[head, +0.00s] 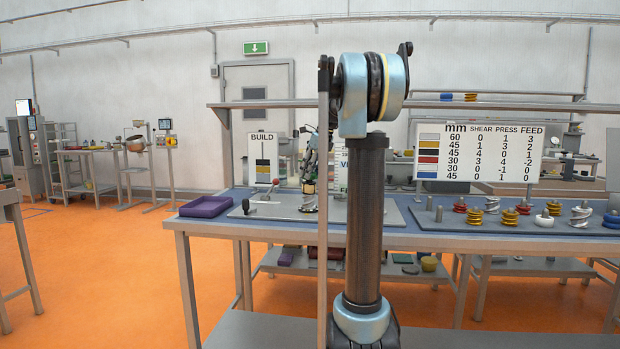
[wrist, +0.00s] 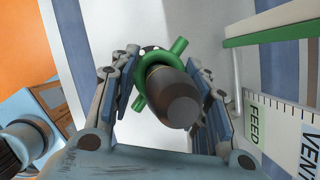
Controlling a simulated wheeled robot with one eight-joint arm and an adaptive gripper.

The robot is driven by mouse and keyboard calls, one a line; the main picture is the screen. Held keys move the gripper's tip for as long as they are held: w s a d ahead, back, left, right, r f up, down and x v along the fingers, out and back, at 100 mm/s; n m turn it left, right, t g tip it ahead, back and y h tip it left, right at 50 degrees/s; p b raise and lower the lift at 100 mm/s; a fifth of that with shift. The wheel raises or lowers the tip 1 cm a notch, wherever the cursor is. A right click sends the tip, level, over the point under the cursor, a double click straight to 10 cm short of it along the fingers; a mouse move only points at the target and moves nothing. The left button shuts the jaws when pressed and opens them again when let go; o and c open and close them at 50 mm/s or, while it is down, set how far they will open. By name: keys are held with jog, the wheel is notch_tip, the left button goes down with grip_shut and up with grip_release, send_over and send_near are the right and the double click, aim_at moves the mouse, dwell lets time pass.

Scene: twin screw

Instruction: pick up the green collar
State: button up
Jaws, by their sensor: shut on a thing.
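The green collar (wrist: 178,46) is a ring with stubs sticking out, seen in the wrist view. It sits around a dark brown cylinder (wrist: 168,90) with a round grey end (wrist: 183,111) that points toward the camera. My gripper (wrist: 168,82) has one finger on each side and is shut on the collar. Whether the cylinder is fixed or loose in the ring cannot be told. In the head view my gripper (head: 309,190) is small and partly behind my arm, over the grey plate on the bench, and the collar cannot be made out there.
A strip marked FEED and VENT (wrist: 280,125) stands close on the right in the wrist view. In the head view, a purple tray (head: 206,206) and BUILD sign (head: 263,158) are left of my gripper. Several screw pieces stand on a rack (head: 440,222) at right.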

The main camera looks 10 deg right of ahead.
notch_tip(320, 180, up, 17)
jog(key=shift+f, duration=0.15)
